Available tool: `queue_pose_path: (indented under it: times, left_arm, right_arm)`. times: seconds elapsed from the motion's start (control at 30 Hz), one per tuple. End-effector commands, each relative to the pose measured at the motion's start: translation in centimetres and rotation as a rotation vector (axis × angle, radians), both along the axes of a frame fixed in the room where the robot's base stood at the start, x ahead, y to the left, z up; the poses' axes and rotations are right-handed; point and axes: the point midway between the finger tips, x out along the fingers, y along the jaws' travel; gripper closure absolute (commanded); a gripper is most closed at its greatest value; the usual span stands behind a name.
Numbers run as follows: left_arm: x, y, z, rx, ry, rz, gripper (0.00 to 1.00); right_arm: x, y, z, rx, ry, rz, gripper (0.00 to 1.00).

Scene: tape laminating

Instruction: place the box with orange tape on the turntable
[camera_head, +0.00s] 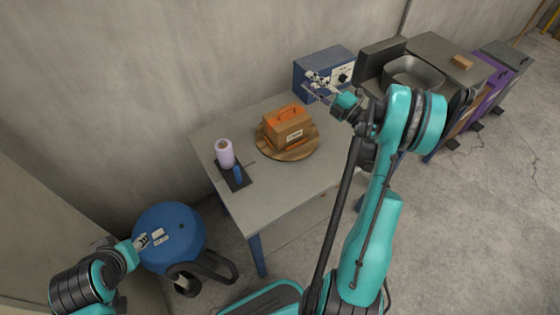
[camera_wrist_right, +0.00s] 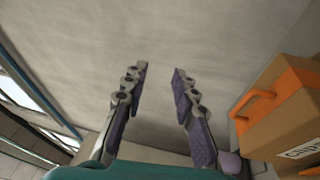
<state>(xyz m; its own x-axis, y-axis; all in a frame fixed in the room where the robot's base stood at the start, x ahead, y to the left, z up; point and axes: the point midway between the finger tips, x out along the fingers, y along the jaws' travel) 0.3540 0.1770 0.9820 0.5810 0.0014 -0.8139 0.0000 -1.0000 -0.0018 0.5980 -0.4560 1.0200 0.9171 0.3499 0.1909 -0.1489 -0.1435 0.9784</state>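The cardboard box with orange tape (camera_head: 285,128) sits upright on the round wooden turntable (camera_head: 298,153) on the grey table. Its orange handle stands up on top, and a white label shows on its side. The box also shows at the right edge of the right wrist view (camera_wrist_right: 287,118). My right gripper (camera_head: 310,82) is above and to the right of the box, apart from it. Its fingers (camera_wrist_right: 159,75) are spread in the right wrist view with nothing between them. My left gripper (camera_head: 150,239) is at the lower left over a blue stool, far from the box; its finger opening is unclear.
A lilac roll (camera_head: 225,153) and a small blue item (camera_head: 238,173) stand on a dark mat at the table's left. A blue machine (camera_head: 322,70) stands behind the table. The table's front (camera_head: 265,203) is clear. The blue stool (camera_head: 185,225) stands at lower left.

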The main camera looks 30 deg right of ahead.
Motion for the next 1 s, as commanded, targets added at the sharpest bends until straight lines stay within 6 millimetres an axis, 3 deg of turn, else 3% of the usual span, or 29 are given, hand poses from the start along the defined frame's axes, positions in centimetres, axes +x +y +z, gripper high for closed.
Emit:
queue_pose_path:
  times: [0.03, 0.1, 0.2, 0.3, 0.37, 0.47, 0.53, 0.7, 0.83, 0.9, 1.0]
  left_arm:
    - [0.0, 0.0, 0.0, 0.000, 0.000, 0.000, 0.60]
    - [0.0, 0.0, 0.0, 0.000, 0.000, 0.000, 0.60]
    - [0.0, 0.0, 0.0, 0.000, 0.000, 0.000, 0.60]
    - [0.0, 0.0, 0.0, 0.000, 0.000, 0.000, 0.60]
    - [0.0, 0.0, 0.0, 0.000, 0.000, 0.000, 0.60]
    - [0.0, 0.0, 0.0, 0.000, 0.000, 0.000, 0.60]
    - [0.0, 0.0, 0.0, 0.000, 0.000, 0.000, 0.60]
    - [0.0, 0.0, 0.0, 0.000, 0.000, 0.000, 0.60]
    - [0.0, 0.0, 0.0, 0.000, 0.000, 0.000, 0.60]
    - [0.0, 0.0, 0.0, 0.000, 0.000, 0.000, 0.60]
    - [0.0, 0.0, 0.0, 0.000, 0.000, 0.000, 0.60]
  right_arm:
    - [1.2, 1.1, 4.2, 0.068, -0.031, -0.055, 0.72]
    - [2.4, 1.5, 9.0, 0.183, -0.062, -0.148, 0.72]
    - [2.8, 2.3, 13.9, 0.363, -0.067, -0.276, 0.72]
    - [2.0, 3.5, 16.3, 0.554, -0.023, -0.392, 0.72]
    - [1.1, 4.5, 16.6, 0.668, 0.027, -0.457, 0.72]
    - [-1.3, 7.0, 15.2, 0.853, 0.153, -0.556, 0.72]
    - [-3.7, 9.3, 13.1, 0.971, 0.270, -0.619, 0.72]
    - [-11.4, 17.0, 5.5, 1.191, 0.640, -0.742, 0.72]
    - [-17.8, 22.7, 0.3, 1.267, 0.922, -0.800, 0.72]
    - [-20.6, 24.9, -1.6, 1.282, 1.038, -0.819, 0.72]
    - [-23.3, 26.9, -3.2, 1.288, 1.146, -0.835, 0.72]
